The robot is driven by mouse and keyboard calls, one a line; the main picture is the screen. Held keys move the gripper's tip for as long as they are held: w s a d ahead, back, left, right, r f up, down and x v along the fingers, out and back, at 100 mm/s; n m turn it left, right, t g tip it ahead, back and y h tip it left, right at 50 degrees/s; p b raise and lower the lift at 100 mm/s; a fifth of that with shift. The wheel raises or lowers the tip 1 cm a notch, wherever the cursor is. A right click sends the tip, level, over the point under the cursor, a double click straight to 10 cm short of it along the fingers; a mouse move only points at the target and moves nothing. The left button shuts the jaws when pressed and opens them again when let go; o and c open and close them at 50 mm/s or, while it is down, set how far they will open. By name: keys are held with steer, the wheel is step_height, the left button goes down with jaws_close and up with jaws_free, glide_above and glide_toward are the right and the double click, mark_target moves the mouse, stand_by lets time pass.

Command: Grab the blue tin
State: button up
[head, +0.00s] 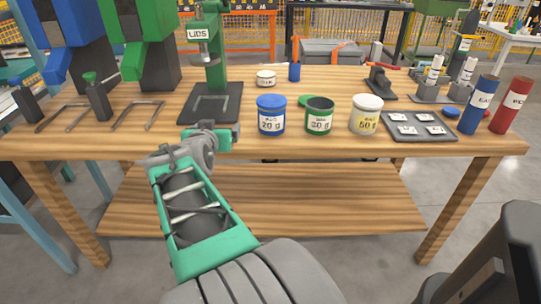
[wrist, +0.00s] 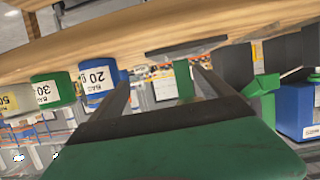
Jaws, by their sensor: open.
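The blue tin (head: 271,117), with a white label reading 20 g, stands upright on the wooden table, left of a green tin. It also shows, upside down, in the wrist view (wrist: 98,78), just left of the left finger. My gripper (head: 232,133) is at the table's front edge, to the left of the blue tin and apart from it. In the wrist view my gripper (wrist: 162,80) has its two fingers spread with nothing between them. The tin's far side is hidden.
The green tin (head: 319,116) and a white-lidded tin (head: 366,113) stand to the right of the blue tin. A green press (head: 216,75) on a dark base stands behind my gripper. A grey label tray (head: 418,127) and blue (head: 478,104) and red (head: 510,105) cylinders are farther right.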

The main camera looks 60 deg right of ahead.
mark_target(269, 120)
steer(key=shift+o, duration=0.8)
steer(key=s+d+m+g+h+b, duration=0.1)
steer(key=s+d, duration=0.2)
steer(key=s+d+f+m+g+h+b, duration=0.1)
steer(key=s+d+h+b, duration=0.1)
steer(key=s+d, duration=0.1)
steer(key=s+d+m+g+h+b, duration=0.1)
steer(key=s+d+h+b, duration=0.1)
steer(key=s+d, duration=0.1)
steer(key=shift+s+d+f, duration=0.25)
steer(key=shift+s+d, duration=0.1)
steer(key=shift+s, duration=0.1)
steer(key=d, duration=0.2)
steer(key=w+d+b, duration=0.1)
steer(key=d, duration=0.4)
steer(key=shift+w+d+r, duration=0.1)
steer(key=shift+w+r, duration=0.2)
steer(key=shift+r, duration=0.1)
steer(key=shift+c, duration=0.3)
steer(key=c, duration=1.4)
